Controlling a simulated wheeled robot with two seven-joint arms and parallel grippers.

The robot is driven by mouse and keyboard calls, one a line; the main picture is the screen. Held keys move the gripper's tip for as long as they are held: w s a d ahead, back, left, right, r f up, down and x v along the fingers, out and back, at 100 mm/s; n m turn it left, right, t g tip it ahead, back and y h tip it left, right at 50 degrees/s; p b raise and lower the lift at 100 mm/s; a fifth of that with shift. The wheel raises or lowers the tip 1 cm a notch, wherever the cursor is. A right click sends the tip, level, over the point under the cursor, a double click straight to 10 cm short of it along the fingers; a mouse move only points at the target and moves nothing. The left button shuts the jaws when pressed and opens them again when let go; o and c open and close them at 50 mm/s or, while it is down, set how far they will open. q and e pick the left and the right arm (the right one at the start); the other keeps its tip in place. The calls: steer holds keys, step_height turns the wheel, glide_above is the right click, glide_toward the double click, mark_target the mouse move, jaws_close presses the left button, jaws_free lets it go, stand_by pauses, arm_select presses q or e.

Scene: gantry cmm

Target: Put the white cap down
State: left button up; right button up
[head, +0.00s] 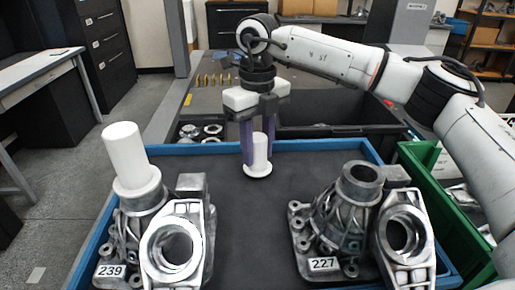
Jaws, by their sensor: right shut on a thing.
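My right gripper (258,148) reaches in from the right and points straight down, with its purple fingers shut on a white cap (259,157). The cap is upright, with its wide round flange at the bottom, near the back middle of the dark blue-rimmed tray (310,146). I cannot tell whether the flange touches the tray floor. A second white cap (126,155) sits slightly tilted on top of the metal casting labelled 239 (140,213) at the left. My left gripper is not in view.
A metal casting labelled 227 (335,215) stands on the right of the tray, its top opening uncovered. The tray floor between the castings is clear. A green bin (440,215) is at the right; a dark container (330,110) is behind the tray.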

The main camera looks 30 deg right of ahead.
steer(key=o, duration=1)
steer(key=shift+f, duration=0.1)
step_height(320, 180, up, 12)
steer(key=shift+r+p, duration=0.2)
steer(key=shift+p, duration=0.4)
